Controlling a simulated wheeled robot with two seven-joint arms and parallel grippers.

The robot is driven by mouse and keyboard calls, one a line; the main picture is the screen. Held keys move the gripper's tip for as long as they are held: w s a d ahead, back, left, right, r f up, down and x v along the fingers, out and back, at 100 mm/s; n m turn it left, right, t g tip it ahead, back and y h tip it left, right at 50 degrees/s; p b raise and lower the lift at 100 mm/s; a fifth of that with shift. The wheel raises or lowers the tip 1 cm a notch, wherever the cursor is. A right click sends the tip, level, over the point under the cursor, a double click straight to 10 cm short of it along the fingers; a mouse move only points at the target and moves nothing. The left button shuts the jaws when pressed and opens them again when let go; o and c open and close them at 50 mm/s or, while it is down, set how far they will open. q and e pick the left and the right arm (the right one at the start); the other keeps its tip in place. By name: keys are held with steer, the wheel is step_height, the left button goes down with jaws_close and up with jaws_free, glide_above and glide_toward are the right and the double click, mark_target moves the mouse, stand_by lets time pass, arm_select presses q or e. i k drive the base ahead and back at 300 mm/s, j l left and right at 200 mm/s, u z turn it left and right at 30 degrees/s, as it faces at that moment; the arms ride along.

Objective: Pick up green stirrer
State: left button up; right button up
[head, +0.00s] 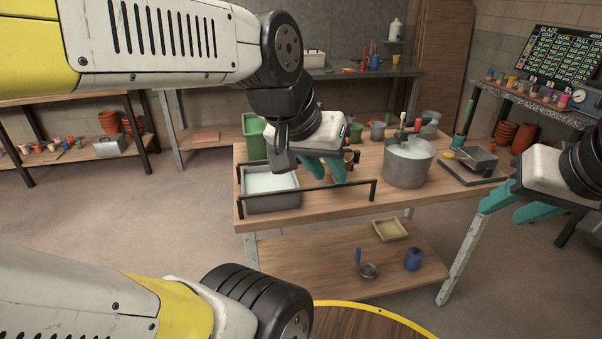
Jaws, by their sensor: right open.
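A thin green stick, which looks like the green stirrer (468,116), stands upright at the back right corner of the wooden worktable (340,222). Its lower end meets a dark green part, and I cannot tell whether that is a holder. My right gripper (505,208) is open and empty, in front of the table's right edge, well apart from the stick. My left gripper (328,171) is over the table's left half, beside the grey basin (272,203); its teal fingertips point down and I see nothing held, but the gap between them is unclear.
A dark rail (335,189) runs along the front edge. A shelf (545,105) with small jars is behind right.

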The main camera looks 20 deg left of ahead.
mark_target(469, 107)
steer(key=i+l+u, duration=0.1)
steer(key=u, duration=0.4)
steer(key=i+l+u, duration=0.2)
steer(key=l, duration=0.15)
steer(key=i+l+u, duration=0.25)
steer(key=l+u, duration=0.2)
steer(key=l, duration=0.3)
steer(key=i+l, duration=0.15)
steer(key=l, duration=0.2)
steer(key=i+l, duration=0.1)
steer(key=l, duration=0.25)
steer(key=i+l, duration=0.15)
steer(key=l, duration=0.2)
steer(key=i+l+u, duration=0.1)
steer(key=l, duration=0.25)
steer(key=i+l, duration=0.15)
steer(key=l, duration=0.2)
